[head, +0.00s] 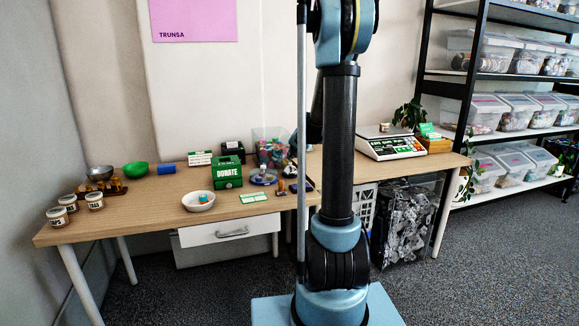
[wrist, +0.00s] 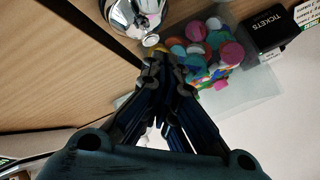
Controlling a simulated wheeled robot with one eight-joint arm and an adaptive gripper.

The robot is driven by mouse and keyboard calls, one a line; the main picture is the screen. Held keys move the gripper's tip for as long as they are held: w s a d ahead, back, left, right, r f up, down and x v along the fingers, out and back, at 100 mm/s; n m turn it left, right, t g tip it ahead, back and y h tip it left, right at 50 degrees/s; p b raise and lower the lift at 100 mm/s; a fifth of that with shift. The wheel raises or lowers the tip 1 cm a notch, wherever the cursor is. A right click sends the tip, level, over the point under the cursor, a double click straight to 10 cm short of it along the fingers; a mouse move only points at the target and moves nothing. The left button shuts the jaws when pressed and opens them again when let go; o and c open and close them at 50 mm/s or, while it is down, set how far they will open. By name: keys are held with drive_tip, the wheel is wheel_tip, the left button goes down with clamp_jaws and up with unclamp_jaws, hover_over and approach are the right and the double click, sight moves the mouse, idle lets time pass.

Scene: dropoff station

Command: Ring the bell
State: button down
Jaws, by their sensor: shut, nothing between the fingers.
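A shiny silver, dome-shaped thing with a dark base, which looks like the bell (wrist: 130,14), is at the top of the wrist view, cut off by the frame edge. A small pale round knob shows on its lower side, close to my fingertips. My gripper (wrist: 168,62) is shut and empty. Its tips show just below and right of the bell; I cannot tell whether they touch it. In the head view my arm hides the gripper, and the bell cannot be made out clearly.
A clear bin of colourful caps (head: 271,146) stands close beside the gripper; it also shows in the wrist view (wrist: 262,82). A black tickets box (wrist: 268,30) is near it. The wooden table (head: 130,218) also holds a green donate box (head: 227,172) and a white bowl (head: 198,201).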

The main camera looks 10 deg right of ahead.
drive_tip(key=shift+f, duration=0.15)
drive_tip(key=shift+f, duration=0.2)
drive_tip(key=shift+f, duration=0.5)
idle(0.9)
drive_tip(key=shift+r, duration=0.9)
drive_tip(key=shift+r, duration=2.55)
